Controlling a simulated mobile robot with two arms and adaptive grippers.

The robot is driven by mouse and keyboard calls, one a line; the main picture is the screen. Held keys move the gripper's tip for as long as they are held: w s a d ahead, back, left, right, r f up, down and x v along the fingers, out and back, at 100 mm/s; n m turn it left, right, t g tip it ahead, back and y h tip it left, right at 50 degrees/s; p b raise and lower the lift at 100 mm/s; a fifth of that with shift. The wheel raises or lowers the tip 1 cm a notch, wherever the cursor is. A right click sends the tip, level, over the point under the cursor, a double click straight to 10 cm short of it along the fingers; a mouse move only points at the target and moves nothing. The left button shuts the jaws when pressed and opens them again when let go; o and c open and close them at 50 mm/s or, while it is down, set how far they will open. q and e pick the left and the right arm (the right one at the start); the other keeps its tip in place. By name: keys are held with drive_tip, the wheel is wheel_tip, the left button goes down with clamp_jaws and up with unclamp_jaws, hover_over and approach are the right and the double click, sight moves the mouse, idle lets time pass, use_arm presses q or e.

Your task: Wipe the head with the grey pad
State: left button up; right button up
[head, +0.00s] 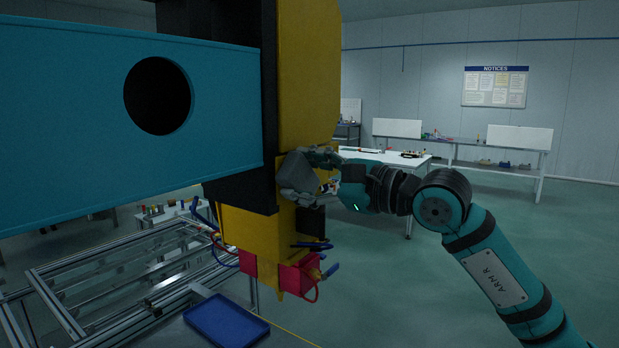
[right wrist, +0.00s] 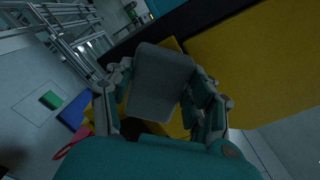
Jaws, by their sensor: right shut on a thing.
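The head, a large yellow and black machine body (head: 308,75), hangs in the middle of the head view. Its lower yellow part (head: 250,228) ends in red blocks with small hoses. My right gripper (head: 310,165) comes in from the right and is shut on the grey pad (head: 297,180). The pad lies in front of the head's lower part; whether it touches is not clear. In the right wrist view, the grey pad (right wrist: 160,82) sits between the two fingers, with the head's yellow side (right wrist: 255,60) behind it. My left gripper is not in view.
A teal beam with a round hole (head: 60,120) fills the upper left. A metal frame (head: 100,275) and a blue tray (head: 226,320) lie below. A white table (head: 385,157) stands behind my right arm. Open floor lies to the right.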

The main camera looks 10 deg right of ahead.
drive_tip(key=shift+d, duration=0.1)
drive_tip(key=shift+s+d+f+b, duration=0.15)
drive_tip(key=shift+s+d+b, duration=0.35)
drive_tip(key=shift+b, duration=0.1)
drive_tip(key=b+v, duration=0.1)
drive_tip(key=v, duration=0.2)
drive_tip(key=shift+s+d+b, duration=0.15)
drive_tip(key=shift+s+b, duration=0.05)
drive_tip(key=shift+b, duration=0.15)
drive_tip(key=shift+s+d, duration=0.35)
drive_tip(key=shift+s, duration=0.05)
drive_tip(key=b+v, duration=0.2)
drive_tip(key=v, duration=0.1)
